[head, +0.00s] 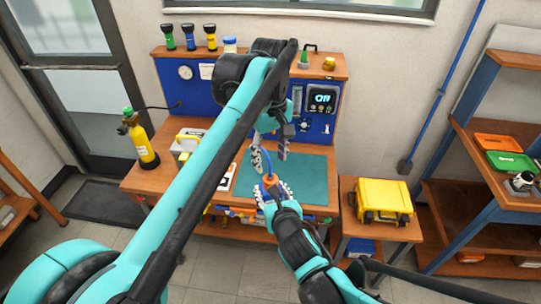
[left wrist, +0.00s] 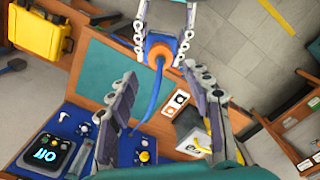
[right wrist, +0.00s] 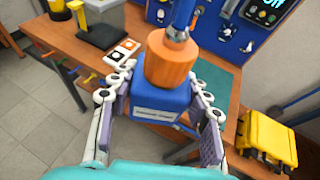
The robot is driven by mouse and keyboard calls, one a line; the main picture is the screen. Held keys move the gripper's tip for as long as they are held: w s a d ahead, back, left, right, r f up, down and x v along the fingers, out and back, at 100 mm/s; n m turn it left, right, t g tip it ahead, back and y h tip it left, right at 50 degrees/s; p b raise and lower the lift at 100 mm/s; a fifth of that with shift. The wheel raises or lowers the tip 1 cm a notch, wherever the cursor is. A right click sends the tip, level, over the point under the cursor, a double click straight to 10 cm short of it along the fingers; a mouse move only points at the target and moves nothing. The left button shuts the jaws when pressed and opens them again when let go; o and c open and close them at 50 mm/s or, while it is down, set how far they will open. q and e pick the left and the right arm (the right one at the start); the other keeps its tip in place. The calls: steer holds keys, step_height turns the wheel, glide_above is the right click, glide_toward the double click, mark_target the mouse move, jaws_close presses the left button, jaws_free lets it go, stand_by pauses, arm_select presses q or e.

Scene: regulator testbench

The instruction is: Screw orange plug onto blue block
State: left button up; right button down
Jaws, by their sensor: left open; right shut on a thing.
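The blue block (right wrist: 160,105) is gripped between the fingers of my right gripper (head: 271,191), above the front edge of the bench. The orange plug (right wrist: 170,62) sits upright on top of the block, touching it. I cannot tell how far it is threaded. A blue hose (left wrist: 150,100) with a metal fitting rises from the plug; the plug also shows in the left wrist view (left wrist: 159,50). My left gripper (head: 269,157) is open and empty, above and beyond the plug. In the left wrist view the hose passes between its spread fingers (left wrist: 160,92).
The bench has a green mat (head: 312,178) with clear room. A blue back panel holds a display reading "Off" (head: 322,99). A yellow case (head: 384,199) stands on a side table at right. A yellow gas bottle (head: 143,143) stands at left.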

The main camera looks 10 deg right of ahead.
mark_target(270, 179)
stand_by(0.4)
arm_select(q)
steer(key=shift+f, duration=4)
steer(key=shift+c, duration=0.3)
jaws_close()
steer(key=m, duration=0.4)
steer(key=shift+m, duration=0.4)
steer(key=m, duration=0.7)
steer(key=shift+o, duration=1.1)
jaws_free()
